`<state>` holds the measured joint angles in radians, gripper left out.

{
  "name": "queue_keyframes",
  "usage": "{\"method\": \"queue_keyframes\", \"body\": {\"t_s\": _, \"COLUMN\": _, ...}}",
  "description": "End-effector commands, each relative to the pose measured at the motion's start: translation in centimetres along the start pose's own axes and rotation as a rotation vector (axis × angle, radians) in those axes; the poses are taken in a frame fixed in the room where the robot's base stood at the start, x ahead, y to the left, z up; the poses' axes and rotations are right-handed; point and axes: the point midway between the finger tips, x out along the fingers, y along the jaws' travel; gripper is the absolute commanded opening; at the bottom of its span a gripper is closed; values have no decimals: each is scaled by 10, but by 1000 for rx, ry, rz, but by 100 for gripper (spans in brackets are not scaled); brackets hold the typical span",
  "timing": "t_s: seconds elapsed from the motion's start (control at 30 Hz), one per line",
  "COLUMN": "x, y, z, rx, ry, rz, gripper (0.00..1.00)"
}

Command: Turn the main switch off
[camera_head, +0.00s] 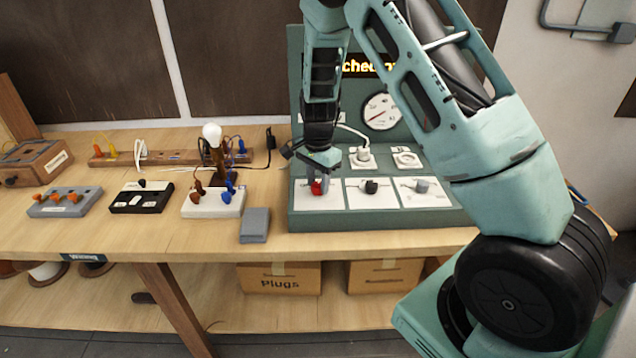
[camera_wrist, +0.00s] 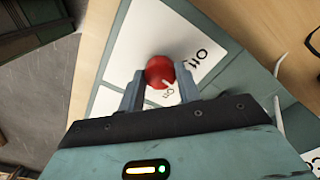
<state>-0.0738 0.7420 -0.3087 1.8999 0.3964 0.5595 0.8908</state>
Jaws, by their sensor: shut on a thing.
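The main switch is a red knob (camera_wrist: 160,72) on a white plate (camera_wrist: 128,58) lettered "Off" and "On" in the wrist view. A white mark on the knob points toward the "On" lettering. In the head view the red knob (camera_head: 317,187) is at the left end of the green test panel's front row. My gripper (camera_wrist: 160,88) is shut on the red knob, with one finger on each side of it. In the head view my gripper (camera_head: 318,178) reaches down onto the knob from above and partly hides it.
A black knob (camera_head: 371,187) and a grey knob (camera_head: 421,186) sit to the right on the same panel. A socket (camera_head: 363,157) with a white plug and a gauge (camera_head: 381,111) are behind. A grey block (camera_head: 255,225) and a lamp base (camera_head: 212,203) stand to the left.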

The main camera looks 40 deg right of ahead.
Motion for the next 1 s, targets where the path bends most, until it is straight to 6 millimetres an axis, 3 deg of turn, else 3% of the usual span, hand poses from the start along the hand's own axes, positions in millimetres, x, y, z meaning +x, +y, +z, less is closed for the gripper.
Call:
{"method": "queue_keyframes", "body": {"t_s": 0.6, "x": 0, "y": 1, "z": 0, "rx": -578, "ry": 0, "rz": -2, "gripper": 11}}
{"method": "queue_keyframes", "body": {"t_s": 1.0, "x": -1, "y": 1, "z": 0, "rx": -840, "ry": 0, "rz": -2, "gripper": 11}}
